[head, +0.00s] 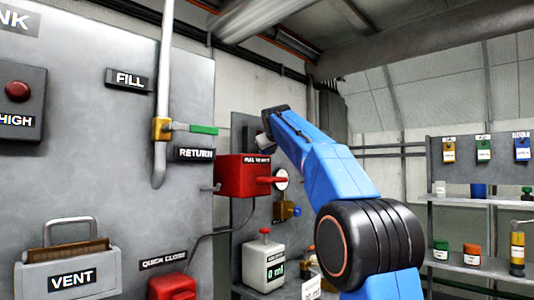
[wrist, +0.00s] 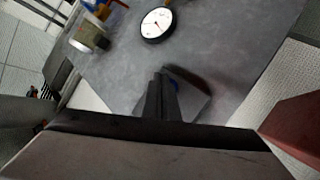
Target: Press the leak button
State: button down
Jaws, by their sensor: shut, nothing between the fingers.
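No label reading "leak" is legible in either view. In the wrist view my gripper (wrist: 160,82) is shut and empty, its fingers pointing at a grey panel (wrist: 225,50).
A round white gauge (wrist: 157,24) is on the panel beyond my gripper. A dark red block (wrist: 297,125) is close at the right of the wrist view. A large left panel (head: 100,170) carries a pipe, a green-handled valve (head: 203,130) and a VENT box (head: 70,275). Shelves (head: 480,200) stand right.

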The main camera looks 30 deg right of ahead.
jog(key=shift+s+d, duration=0.1)
jog(key=shift+s, duration=0.15)
jog(key=shift+s+d, duration=0.3)
jog(key=shift+s, duration=0.5)
jog(key=shift+s+d, duration=0.25)
jog(key=shift+s, duration=0.5)
jog(key=shift+s+d, duration=0.3)
jog(key=shift+s, duration=0.5)
